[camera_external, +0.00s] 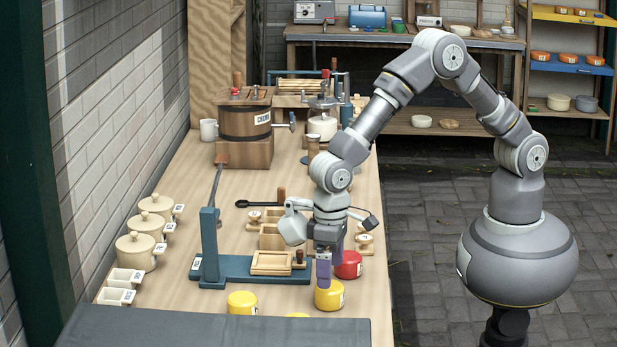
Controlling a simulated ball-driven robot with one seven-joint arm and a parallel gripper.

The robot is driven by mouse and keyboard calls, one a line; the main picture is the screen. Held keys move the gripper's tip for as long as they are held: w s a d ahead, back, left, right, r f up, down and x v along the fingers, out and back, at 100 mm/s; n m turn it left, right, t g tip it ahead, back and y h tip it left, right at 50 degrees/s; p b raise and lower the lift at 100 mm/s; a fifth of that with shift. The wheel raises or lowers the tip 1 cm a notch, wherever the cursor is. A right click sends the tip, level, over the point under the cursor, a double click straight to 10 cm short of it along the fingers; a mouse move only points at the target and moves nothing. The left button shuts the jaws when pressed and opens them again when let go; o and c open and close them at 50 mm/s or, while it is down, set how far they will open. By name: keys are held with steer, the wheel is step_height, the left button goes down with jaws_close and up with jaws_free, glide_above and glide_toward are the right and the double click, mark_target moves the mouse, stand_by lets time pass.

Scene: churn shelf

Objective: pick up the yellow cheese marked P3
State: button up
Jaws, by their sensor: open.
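My gripper (324,281) points straight down at the front right of the wooden table (225,190). It is open, with its purple fingers at the top of a round yellow cheese (329,300). I cannot tell whether the fingers touch it or reach around it. A second yellow cheese (242,303) sits to the left, and a third (298,315) is mostly hidden behind the dark panel's edge. Their white labels are too small to read, so I cannot tell which is P3.
A red cheese (349,265) is close behind and right of the gripper. A blue press stand (209,245) and a small wooden tray (271,262) lie to the left. Lidded pots (136,252) line the left edge. A dark panel (210,328) borders the front.

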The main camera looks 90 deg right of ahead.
mark_target(329, 296)
step_height(329, 296, down, 6)
steer(key=shift+w+r+b, duration=0.1)
steer(key=shift+b, duration=1.05)
steer(key=shift+r, duration=0.15)
steer(key=c, duration=1.2)
